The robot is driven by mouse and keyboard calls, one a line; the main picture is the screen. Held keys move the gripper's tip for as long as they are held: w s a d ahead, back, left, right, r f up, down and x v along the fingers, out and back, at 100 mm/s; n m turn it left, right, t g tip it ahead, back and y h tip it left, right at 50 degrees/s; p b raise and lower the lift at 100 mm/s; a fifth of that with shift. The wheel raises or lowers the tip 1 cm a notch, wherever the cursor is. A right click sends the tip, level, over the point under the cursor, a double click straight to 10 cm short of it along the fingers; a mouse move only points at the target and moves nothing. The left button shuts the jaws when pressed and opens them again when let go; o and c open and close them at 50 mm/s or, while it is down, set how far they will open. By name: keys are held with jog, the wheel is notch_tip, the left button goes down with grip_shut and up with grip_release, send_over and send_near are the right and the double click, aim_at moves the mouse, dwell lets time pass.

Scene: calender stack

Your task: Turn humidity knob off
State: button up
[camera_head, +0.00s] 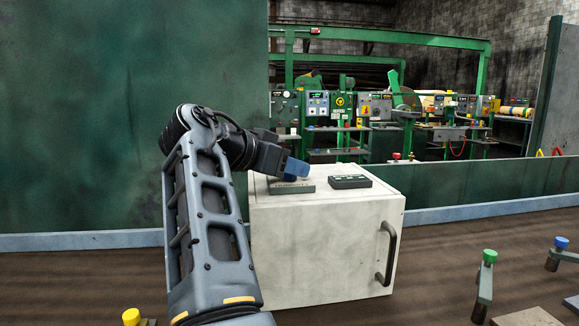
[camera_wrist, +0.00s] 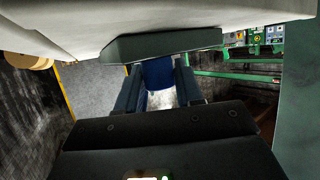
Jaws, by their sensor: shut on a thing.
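A blue knob (camera_head: 298,169) sits on a grey-green panel with lettering (camera_head: 292,188) on top of a white cabinet (camera_head: 318,250). My gripper (camera_head: 287,166) reaches the knob from the left and is shut on it. In the wrist view, the blue knob (camera_wrist: 158,72) is between the two fingers of my gripper (camera_wrist: 158,88), against the edge of the panel (camera_wrist: 120,47). The knob's pointer or marks are hidden, so its setting cannot be told.
A dark box (camera_head: 350,182) lies on the cabinet right of the panel. The cabinet has a dark handle (camera_head: 387,253) at its right front. Posts with green (camera_head: 489,256), blue (camera_head: 561,243) and yellow (camera_head: 131,316) caps stand in front. A green wall (camera_head: 200,70) rises behind my arm.

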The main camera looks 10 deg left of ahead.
jog(key=n+t+y+p, duration=0.2)
jog(key=n+y, duration=0.1)
jog(key=y, duration=0.1)
jog(key=shift+r+n, duration=0.1)
jog(key=shift+n, duration=0.3)
jog(key=n+y+p, duration=0.3)
jog(key=y, duration=0.1)
jog(key=shift+d+r+n+t, duration=0.1)
jog(key=shift+n+t, duration=0.3)
jog(key=n+y+p, duration=0.2)
jog(key=n+y, duration=0.1)
jog(key=y, duration=0.1)
jog(key=shift+g+p, duration=0.3)
jog(key=shift+p, duration=0.1)
jog(key=shift+f+n+g+y+p, duration=0.2)
jog(key=shift+n+g+y+p, duration=0.55)
jog(key=shift+n+y, duration=1)
jog(key=o, duration=1)
